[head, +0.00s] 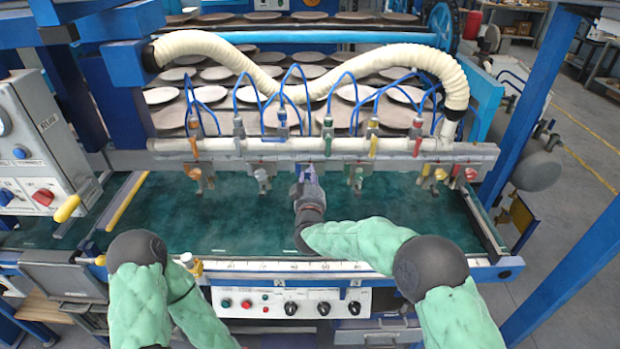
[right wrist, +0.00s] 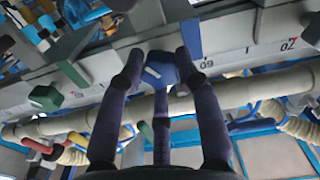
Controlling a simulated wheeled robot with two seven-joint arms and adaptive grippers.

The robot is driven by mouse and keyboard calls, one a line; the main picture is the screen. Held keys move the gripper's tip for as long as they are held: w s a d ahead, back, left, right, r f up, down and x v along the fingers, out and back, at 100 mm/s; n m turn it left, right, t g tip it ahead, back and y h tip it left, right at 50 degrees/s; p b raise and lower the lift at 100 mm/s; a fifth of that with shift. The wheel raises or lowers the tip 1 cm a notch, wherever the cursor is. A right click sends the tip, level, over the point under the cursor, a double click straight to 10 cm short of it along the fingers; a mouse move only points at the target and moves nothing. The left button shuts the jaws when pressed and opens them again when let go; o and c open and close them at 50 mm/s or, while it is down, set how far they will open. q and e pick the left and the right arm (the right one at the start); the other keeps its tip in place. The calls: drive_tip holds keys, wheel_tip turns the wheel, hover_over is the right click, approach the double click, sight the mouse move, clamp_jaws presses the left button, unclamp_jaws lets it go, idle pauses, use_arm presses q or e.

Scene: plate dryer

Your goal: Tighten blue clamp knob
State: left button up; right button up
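The blue clamp knob (right wrist: 160,74) shows in the right wrist view below the white scale rail. My right gripper (right wrist: 161,66) reaches up to it with three dark fingers, one on each side and one at its near edge. The fingers stand apart around the knob and look very close to it; I cannot tell whether they press on it. In the head view my right gripper (head: 309,183) is at the middle of the clamp row and mostly hides the knob. My left gripper is outside the view; only the left arm's sleeve and dark joint show.
Blue hoses and a thick cream hose (head: 410,57) run above the rail. The green bed (head: 240,225) is largely clear. A control box (head: 40,150) stands at left.

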drive_tip(key=shift+m, duration=0.3)
drive_tip(key=m+b, duration=0.2)
drive_tip(key=shift+m, duration=0.4)
drive_tip(key=m+b, duration=0.3)
drive_tip(key=m, duration=0.1)
drive_tip(key=shift+f+b, duration=0.1)
drive_tip(key=shift+b, duration=0.2)
drive_tip(key=m+b, duration=0.2)
drive_tip(key=m, duration=0.2)
drive_tip(key=shift+b, duration=0.4)
drive_tip(key=m+b, duration=0.2)
drive_tip(key=m, duration=0.1)
drive_tip(key=shift+m+b, duration=0.35)
drive_tip(key=shift+m, duration=0.05)
drive_tip(key=shift+m+b, duration=0.4)
drive_tip(key=shift+m, duration=1.3)
drive_tip(key=m, duration=0.5)
drive_tip(key=shift+d, duration=0.1)
drive_tip(key=shift+m, duration=0.3)
